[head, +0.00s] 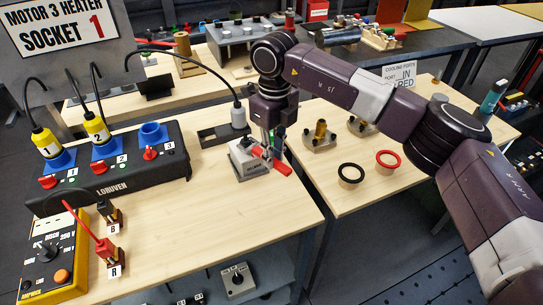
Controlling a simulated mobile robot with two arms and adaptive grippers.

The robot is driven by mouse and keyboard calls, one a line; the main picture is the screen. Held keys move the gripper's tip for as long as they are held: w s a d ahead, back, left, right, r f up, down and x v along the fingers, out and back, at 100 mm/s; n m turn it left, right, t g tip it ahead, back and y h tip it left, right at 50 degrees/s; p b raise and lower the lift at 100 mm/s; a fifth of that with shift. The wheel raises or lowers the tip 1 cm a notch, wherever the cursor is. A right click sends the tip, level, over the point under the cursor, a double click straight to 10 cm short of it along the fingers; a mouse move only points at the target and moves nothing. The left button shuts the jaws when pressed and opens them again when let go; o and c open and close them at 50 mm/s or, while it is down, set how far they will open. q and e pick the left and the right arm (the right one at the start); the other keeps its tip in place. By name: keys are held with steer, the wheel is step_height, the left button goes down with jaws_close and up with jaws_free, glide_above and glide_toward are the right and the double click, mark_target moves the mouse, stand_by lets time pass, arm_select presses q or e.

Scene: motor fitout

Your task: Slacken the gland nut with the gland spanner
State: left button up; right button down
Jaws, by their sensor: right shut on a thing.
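My right gripper (273,143) points down over the right end of the near bench. It is shut on what looks like the gland spanner (281,167), a red tool lying low at its fingertips. A small grey box (244,160) sits on the bench directly left of the gripper. The red tool reaches across the right side of this box. The gland nut cannot be made out; the gripper and tool cover that part, and I cannot tell if the spanner is on a nut. My left gripper is not in view.
A black socket box (118,180) with yellow plugs stands at the left, above a yellow tester (52,262). A grey plug (238,116) with a cable stands behind the gripper. Black (350,172) and red (388,159) rings are on the right bench. The near bench's front middle is clear.

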steer(key=shift+w+d, duration=0.15)
stand_by(0.3)
steer(key=shift+w+d+n, duration=0.3)
steer(key=shift+n, duration=0.4)
steer(key=shift+s+d, duration=0.1)
stand_by(0.4)
steer(key=shift+s+d+b, duration=0.5)
steer(key=shift+s+d, duration=0.75)
steer(key=shift+d, duration=0.15)
steer(key=shift+r, duration=0.2)
steer(key=shift+r+p, duration=1.65)
steer(key=shift+r, duration=1.2)
